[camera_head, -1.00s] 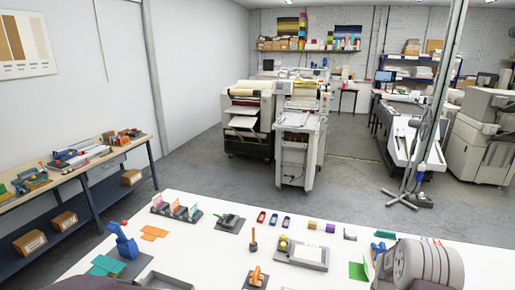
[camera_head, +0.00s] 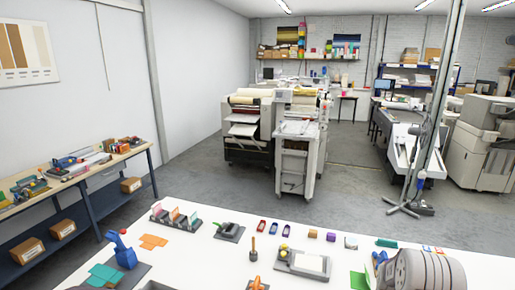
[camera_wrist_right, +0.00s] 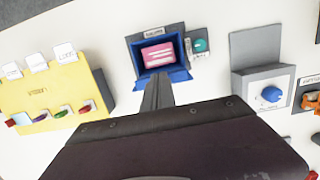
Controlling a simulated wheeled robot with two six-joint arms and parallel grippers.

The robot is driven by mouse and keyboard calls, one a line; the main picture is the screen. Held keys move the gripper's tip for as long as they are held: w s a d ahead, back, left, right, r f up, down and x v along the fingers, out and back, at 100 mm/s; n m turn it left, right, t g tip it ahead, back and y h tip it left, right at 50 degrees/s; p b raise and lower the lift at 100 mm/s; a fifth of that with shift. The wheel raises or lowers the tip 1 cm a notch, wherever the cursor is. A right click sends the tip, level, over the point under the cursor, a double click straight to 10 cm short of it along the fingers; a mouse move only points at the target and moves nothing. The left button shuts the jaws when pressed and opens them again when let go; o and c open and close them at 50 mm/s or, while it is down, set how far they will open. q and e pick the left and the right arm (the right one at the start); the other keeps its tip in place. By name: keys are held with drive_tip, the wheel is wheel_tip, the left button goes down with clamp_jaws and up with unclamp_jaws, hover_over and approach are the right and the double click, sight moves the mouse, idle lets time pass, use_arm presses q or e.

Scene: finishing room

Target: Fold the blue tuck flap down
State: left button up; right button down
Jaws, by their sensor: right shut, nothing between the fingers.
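In the right wrist view a blue open box (camera_wrist_right: 183,53) stands on a dark grey labelled base, with a pink card (camera_wrist_right: 158,53) inside it. A blue flap (camera_wrist_right: 177,75) shows along its near edge, spread outward; its exact tilt is hard to tell. My right gripper (camera_wrist_right: 158,82) is shut and empty. Its tips overlap the near edge of the flap in the picture; I cannot tell whether they touch it. The fingers hide part of the flap. I cannot clearly pick out this box in the head view. My left gripper is not in view.
A teal round piece (camera_wrist_right: 199,45) sits right beside the box. A yellow board (camera_wrist_right: 60,100) with white cards stands left, a grey stand with a blue knob (camera_wrist_right: 271,94) right. In the head view a white table (camera_head: 200,260) holds several small trays and fixtures.

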drive_tip(key=shift+r+p, duration=4.05)
drive_tip(key=shift+r, duration=1.05)
drive_tip(key=w+a+f+n+t+b, duration=0.1)
drive_tip(key=a+f+n+b, duration=0.15)
drive_tip(key=a+b, duration=0.4)
drive_tip(key=a+f+n+t+b, duration=0.1)
drive_tip(key=a+f+b, duration=0.25)
drive_tip(key=b, duration=0.65)
drive_tip(key=s+a+f+b, duration=0.2)
drive_tip(key=s+a, duration=0.1)
drive_tip(key=s, duration=0.3)
drive_tip(key=s+a+f+t+b, duration=0.1)
drive_tip(key=s+a+f+b, duration=0.2)
drive_tip(key=s, duration=0.3)
drive_tip(key=shift+s+f, duration=0.2)
